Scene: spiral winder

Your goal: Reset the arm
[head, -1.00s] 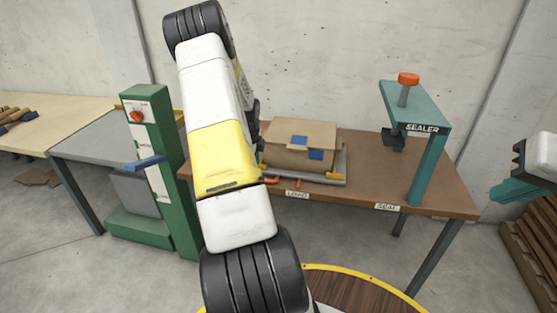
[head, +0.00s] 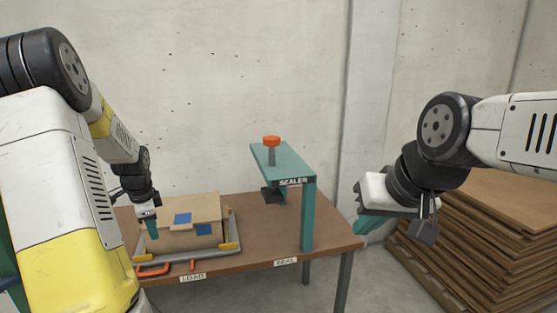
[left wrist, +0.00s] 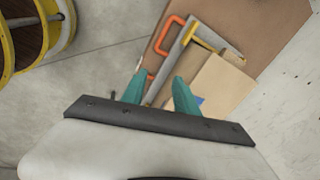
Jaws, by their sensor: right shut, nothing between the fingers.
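My left gripper (head: 152,228) is at the left in the head view, its teal fingers overlapping the near left side of a cardboard box (head: 203,212) in the picture. In the left wrist view the two fingers (left wrist: 160,88) stand apart with nothing held between them. The box (left wrist: 217,85) shows beyond them there; I cannot tell whether they touch it. My right gripper (head: 367,226) hangs at the right, past the table's right end, shut and empty.
The box lies in a grey tray (head: 234,246) with an orange handle (head: 152,269) on the brown table (head: 260,226). A teal sealer (head: 307,215) stands right of it. Stacked brown sheets (head: 500,235) stand at far right. A round yellow-rimmed drum (left wrist: 60,25) is left in the wrist view.

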